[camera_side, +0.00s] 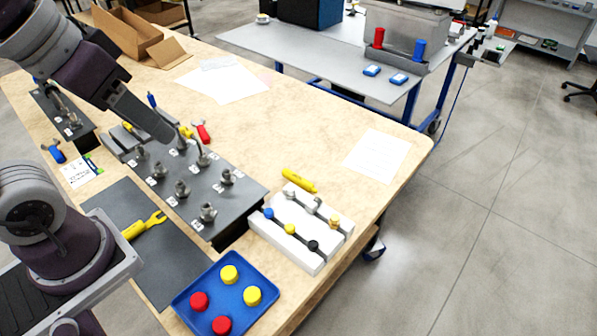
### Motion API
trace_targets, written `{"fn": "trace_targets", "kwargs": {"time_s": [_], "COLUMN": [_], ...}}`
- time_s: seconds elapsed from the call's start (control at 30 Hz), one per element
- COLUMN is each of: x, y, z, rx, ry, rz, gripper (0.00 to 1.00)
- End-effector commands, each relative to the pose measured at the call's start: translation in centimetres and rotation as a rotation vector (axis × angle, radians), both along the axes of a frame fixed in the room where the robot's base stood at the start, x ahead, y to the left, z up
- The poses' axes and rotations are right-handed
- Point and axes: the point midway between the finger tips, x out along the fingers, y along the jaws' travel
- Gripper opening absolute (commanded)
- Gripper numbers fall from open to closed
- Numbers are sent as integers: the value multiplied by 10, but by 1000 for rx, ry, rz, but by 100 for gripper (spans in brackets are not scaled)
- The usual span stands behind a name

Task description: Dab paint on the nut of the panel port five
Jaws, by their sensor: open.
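The dark grey port panel (242,198) stands on the wooden table, with several metal port fittings and nuts, such as one at the near end (208,213). Small white labels sit beside them, too small to read, so I cannot tell which is port five. A yellow marker-like stick (299,180), possibly the paint pen, lies on the table right of the panel. My gripper (170,138) is over the panel's far end, close to the fittings there. Its fingers are open, mostly hidden by the hand, with nothing visible held.
A white block (318,262) with coloured connectors stands right of the panel. A blue tray (188,323) with red and yellow caps is at the front. A yellow wrench (145,226) lies on a dark mat (165,275). Red-handled (202,132) and blue-handled tools lie near the panel.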

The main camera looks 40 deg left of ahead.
Motion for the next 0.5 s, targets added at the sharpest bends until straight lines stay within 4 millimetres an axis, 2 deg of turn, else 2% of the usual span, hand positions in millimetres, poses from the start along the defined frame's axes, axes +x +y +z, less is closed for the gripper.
{"fn": "trace_targets", "kwargs": {"time_s": [0.13, 0.17, 0.2, 0.27, 0.3, 0.37, 0.4, 0.47, 0.5], "x": [84, 104, 131, 172, 199, 235, 256, 282, 295], "y": [1, 1, 2, 2, 3, 4, 5, 6, 7], "z": [4, -1, -9, -30, -49, -83, -110, -153, -181], "rx": [-120, -144, -175, -217, -242, -272, -290, -309, -317], "ry": [105, 127, 156, 199, 226, 267, 290, 320, 336], "rz": [272, 338, 428, 571, 668, 817, 915, 1056, 1140], "gripper": [44, 44, 44, 44, 44, 44, 44, 44, 44]}}
